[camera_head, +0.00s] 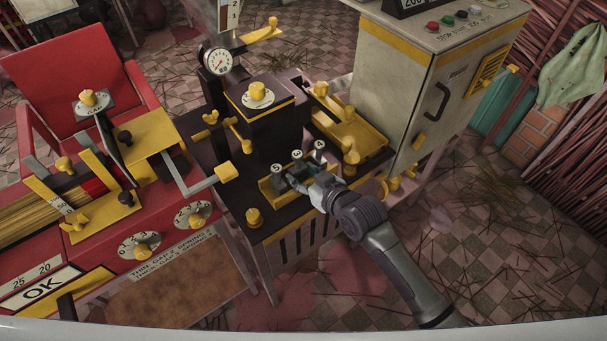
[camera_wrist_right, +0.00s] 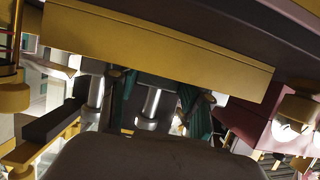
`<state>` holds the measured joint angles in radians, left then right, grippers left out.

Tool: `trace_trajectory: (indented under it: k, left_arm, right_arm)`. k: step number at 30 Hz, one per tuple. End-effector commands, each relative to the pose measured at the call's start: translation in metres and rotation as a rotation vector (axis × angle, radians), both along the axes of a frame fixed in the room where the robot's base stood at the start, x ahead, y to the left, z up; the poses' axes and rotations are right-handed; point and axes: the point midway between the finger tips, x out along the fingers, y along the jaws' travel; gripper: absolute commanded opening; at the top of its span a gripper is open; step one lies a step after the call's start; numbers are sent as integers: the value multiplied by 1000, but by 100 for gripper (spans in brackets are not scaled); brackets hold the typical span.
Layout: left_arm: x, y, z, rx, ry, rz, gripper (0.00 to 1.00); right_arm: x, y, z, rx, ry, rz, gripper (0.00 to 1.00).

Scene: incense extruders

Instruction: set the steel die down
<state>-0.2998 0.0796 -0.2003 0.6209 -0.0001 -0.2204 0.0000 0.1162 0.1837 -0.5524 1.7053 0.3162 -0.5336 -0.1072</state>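Several steel dies with round, lettered white tops stand at the yellow rack (camera_head: 270,192) on the dark bench: a left die (camera_head: 277,168), a middle die (camera_head: 297,155) and a right die (camera_head: 320,145). My right gripper (camera_head: 299,176) is low at the front of this row and partly covers it. In the right wrist view, a bright steel die (camera_wrist_right: 153,103) stands upright between the teal-padded fingers of my right gripper (camera_wrist_right: 158,96). Whether both pads press on it is unclear. Another steel cylinder (camera_wrist_right: 95,95) stands outside the left finger. My left gripper is out of view.
A black block with a dial (camera_head: 258,97) stands behind the row. A yellow tray (camera_head: 350,135) and a grey control cabinet (camera_head: 400,80) are to the right. A red machine (camera_head: 150,240) stands left, with a yellow-ended lever (camera_head: 226,172) reaching towards the bench.

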Motion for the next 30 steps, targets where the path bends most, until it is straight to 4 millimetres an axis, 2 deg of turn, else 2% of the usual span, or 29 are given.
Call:
trace_trajectory:
  k: [1,4,7,10,11,21,30]
  left_arm:
    - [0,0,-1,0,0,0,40]
    - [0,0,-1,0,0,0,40]
    - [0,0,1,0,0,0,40]
    - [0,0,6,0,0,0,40]
    - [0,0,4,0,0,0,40]
    - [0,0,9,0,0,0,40]
    - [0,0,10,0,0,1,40]
  right_arm:
    - [-5,-2,-14,-18,27,3,58]
    - [-6,-1,-15,-19,28,4,58]
    - [-6,-1,-11,-18,29,4,58]
    - [-6,-1,2,-16,27,4,58]
    - [-11,-5,0,-19,30,3,58]
    - [-65,-46,34,-14,21,3,58]
    - [-91,-64,51,-9,16,2,58]
